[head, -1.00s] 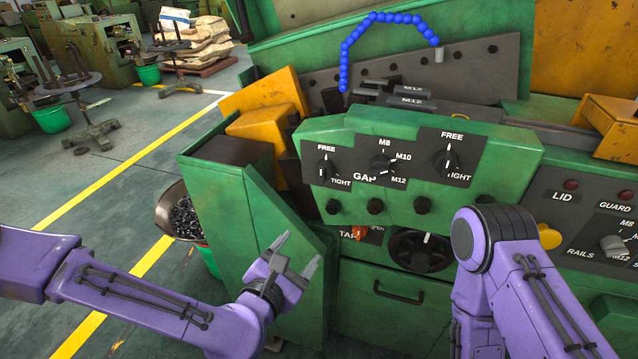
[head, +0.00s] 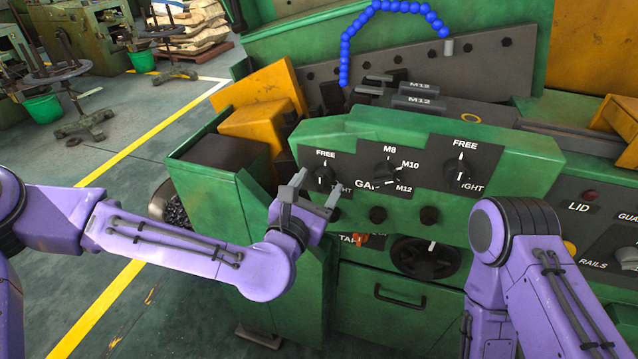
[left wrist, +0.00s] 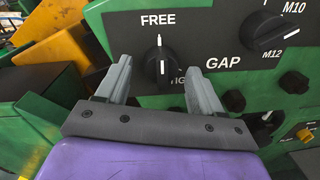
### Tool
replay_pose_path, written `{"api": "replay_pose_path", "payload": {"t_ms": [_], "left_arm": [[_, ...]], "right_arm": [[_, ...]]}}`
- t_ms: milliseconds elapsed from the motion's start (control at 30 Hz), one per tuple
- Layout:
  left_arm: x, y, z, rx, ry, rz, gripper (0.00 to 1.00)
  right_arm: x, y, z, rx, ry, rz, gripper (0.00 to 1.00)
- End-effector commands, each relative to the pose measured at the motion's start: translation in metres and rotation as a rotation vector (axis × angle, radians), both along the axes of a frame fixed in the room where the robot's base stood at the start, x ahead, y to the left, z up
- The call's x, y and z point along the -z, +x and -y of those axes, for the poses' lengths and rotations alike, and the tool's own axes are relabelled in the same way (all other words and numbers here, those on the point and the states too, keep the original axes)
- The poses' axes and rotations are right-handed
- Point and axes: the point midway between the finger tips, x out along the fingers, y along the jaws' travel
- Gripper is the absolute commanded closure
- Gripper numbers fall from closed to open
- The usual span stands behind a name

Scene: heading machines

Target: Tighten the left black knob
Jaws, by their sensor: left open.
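The left black knob (head: 324,177) is on the left of the green machine's front panel, under the label FREE. Its white pointer points up towards FREE; TIGHT is partly hidden by my gripper in the head view. In the left wrist view the knob (left wrist: 162,68) shows between and beyond my fingers. My left gripper (head: 317,190) is open and empty, just in front of and slightly below the knob, apart from it as far as I can tell. My right arm stands at the right; its gripper is out of view.
A GAP knob (head: 387,173) and a right FREE/TIGHT knob (head: 457,172) share the panel. Several small black knobs sit below, with a black handwheel (head: 425,258) lower down. A yellow block (head: 262,122) stands at the left.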

Motion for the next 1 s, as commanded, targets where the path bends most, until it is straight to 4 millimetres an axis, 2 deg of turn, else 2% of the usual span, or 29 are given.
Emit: {"api": "replay_pose_path", "payload": {"t_ms": [67, 200, 233, 667, 1000], "left_arm": [[0.0002, 0.0, 0.0005, 0.001, 0.0, 0.0, 0.36], [0.0003, 0.0, 0.0007, 0.001, 0.0, 0.0, 0.82], [0.0003, 0.0, 0.0006, 0.001, 0.0, 0.0, 0.89], [0.0005, -0.0002, -0.0003, 0.0, 0.073, 0.023, 0.89], [-0.0004, -0.0002, -0.0008, 0.0, 0.331, 0.108, 0.89]], "right_arm": [[0.0001, -0.0001, 0.0, 0.0, 0.0, 0.0, 0.57], [0.0001, -0.0001, 0.0, 0.0, 0.0, 0.0, 0.57], [0.0001, -0.0001, 0.0, 0.0, 0.0, 0.0, 0.57], [0.0013, 0.0, 0.0, 0.0, 0.0, 0.0, 0.57], [0.0038, 0.0, 0.0, 0.0, 0.0, 0.0, 0.57]]}}
